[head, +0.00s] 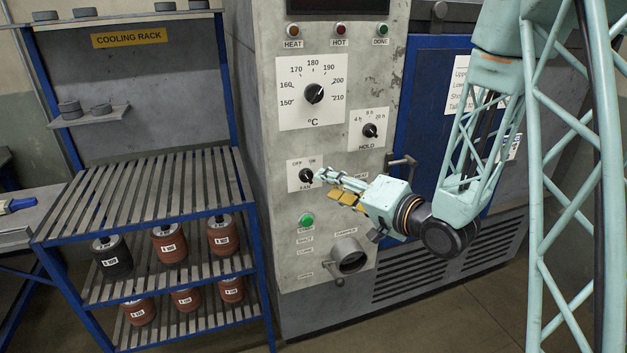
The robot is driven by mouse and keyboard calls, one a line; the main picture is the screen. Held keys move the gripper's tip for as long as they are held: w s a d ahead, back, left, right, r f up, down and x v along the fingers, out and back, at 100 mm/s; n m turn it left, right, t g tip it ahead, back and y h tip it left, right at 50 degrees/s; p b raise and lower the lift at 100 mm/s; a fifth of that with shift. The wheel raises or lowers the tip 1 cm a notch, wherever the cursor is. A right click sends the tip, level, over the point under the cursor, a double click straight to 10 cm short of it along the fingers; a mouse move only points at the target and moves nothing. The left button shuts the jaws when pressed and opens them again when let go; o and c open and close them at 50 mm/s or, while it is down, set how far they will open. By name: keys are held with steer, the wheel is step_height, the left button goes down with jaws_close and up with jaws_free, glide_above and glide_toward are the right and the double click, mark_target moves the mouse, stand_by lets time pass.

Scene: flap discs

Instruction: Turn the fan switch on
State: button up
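The fan switch (306,175) is a small black knob on a white plate marked OFF, ON and FAN. It sits on the grey control panel, left of centre in the head view. The pointer direction is too small to tell surely. My gripper (322,178) reaches in from the right, with its fingertips at the right side of the knob. Whether they touch it cannot be told. The gripper's opening is too small and foreshortened to judge.
Above are the temperature dial (314,94) and hold knob (370,131). Below are a green button (306,220) and a round damper fitting (348,255). The blue oven door (425,110) has a handle (402,161) near my arm. A cooling rack (150,215) with discs stands left.

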mark_target(310, 178)
steer(key=shift+b+x, duration=0.45)
steer(key=shift+x, duration=3.45)
steer(key=shift+c, duration=0.5)
steer(key=shift+f, duration=0.1)
steer(key=c, duration=0.7)
